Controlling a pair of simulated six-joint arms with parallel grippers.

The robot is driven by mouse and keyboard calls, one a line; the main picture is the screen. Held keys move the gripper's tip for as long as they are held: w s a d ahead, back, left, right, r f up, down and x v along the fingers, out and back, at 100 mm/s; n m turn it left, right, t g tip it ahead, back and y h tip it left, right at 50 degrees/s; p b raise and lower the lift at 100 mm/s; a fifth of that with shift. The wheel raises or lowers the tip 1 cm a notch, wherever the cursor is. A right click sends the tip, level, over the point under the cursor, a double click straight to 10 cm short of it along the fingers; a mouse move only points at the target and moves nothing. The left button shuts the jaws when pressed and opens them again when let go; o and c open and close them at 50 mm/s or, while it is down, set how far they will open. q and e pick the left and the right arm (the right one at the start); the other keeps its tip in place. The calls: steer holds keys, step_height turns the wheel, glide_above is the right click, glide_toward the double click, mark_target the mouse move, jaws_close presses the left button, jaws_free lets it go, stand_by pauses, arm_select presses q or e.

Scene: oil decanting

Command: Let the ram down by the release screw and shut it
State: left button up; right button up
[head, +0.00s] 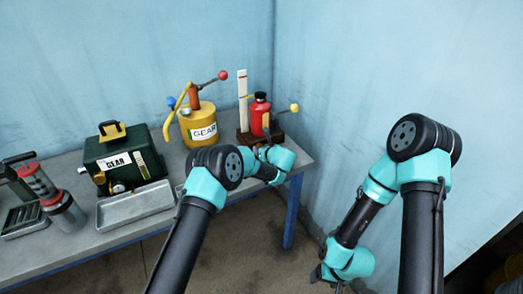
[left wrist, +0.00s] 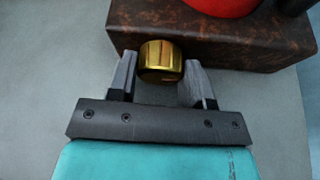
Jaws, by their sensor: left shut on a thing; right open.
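The red jack (head: 260,117) stands upright on a dark brown base block (left wrist: 215,40) at the right end of the bench. Its black top (head: 260,96) shows in the head view; how far the ram stands out is too small to tell. The release screw has a ribbed brass knob (left wrist: 160,62) at the front of the block. My left gripper (left wrist: 160,70) is shut on that knob, one finger on each side. In the head view my left arm hides the knob. My right gripper (head: 328,274) is open and empty, low beside the bench.
A white upright scale (head: 242,98) with a red mark stands left of the jack. A yellow can (head: 198,128) marked GEAR, a green box (head: 125,160) and a grey tray (head: 137,206) stand further left. The wall is close on the right.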

arm_select(q)
steer(key=shift+a+n+t+h, duration=0.1)
steer(key=shift+n+t+h, duration=0.3)
steer(key=shift+n+h, duration=0.8)
steer(key=o, duration=0.9)
steer(key=shift+s, duration=0.1)
steer(key=v, duration=1.7)
steer(key=shift+s+d+f, duration=0.1)
steer(key=shift+s+d, duration=0.05)
steer(key=shift+d, duration=0.25)
